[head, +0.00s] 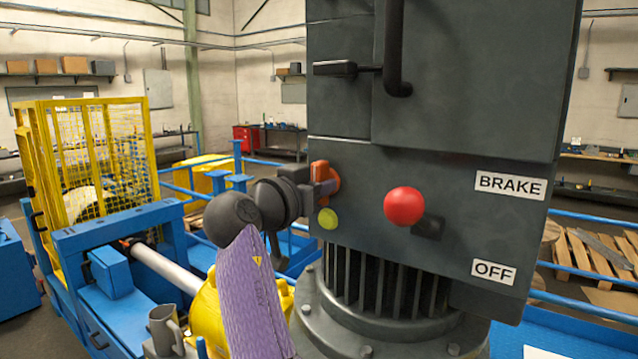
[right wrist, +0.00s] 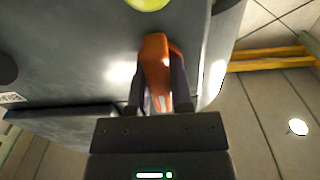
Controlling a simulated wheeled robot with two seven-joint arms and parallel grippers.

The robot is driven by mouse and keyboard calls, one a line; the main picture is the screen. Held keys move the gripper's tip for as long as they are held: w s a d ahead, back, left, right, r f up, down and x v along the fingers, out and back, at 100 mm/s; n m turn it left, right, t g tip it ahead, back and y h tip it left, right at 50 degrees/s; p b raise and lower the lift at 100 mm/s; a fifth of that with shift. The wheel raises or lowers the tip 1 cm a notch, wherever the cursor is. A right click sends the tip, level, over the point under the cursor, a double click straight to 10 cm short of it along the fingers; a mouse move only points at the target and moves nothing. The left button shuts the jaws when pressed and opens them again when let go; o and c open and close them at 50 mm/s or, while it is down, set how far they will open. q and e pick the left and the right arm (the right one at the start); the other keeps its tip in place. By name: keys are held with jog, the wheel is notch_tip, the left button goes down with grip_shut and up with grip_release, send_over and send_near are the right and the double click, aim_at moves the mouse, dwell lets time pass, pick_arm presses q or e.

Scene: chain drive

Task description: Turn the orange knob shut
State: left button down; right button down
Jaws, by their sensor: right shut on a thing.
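The orange knob (head: 325,176) sits on the left edge of the dark grey cabinet's front face (head: 420,230). My right gripper (head: 322,188) reaches it from the left and is shut on it. In the right wrist view the orange knob (right wrist: 156,65) stands between the two dark fingers of the gripper (right wrist: 157,85). The fingers cover part of the knob's sides. My left gripper is not in view.
A yellow-green button (head: 328,218) lies just below the knob. A red ball-ended lever (head: 404,206) sticks out to its right, between BRAKE and OFF labels. A dark handle (head: 394,50) is above. Blue rails and a yellow mesh cage (head: 95,150) stand at the left.

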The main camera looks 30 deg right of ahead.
dwell(0.5)
jog(key=c, duration=0.5)
grip_release()
jog(key=shift+a, duration=0.1)
jog(key=b+v, duration=0.3)
jog(key=v, duration=0.7)
jog(key=shift+b, duration=0.35)
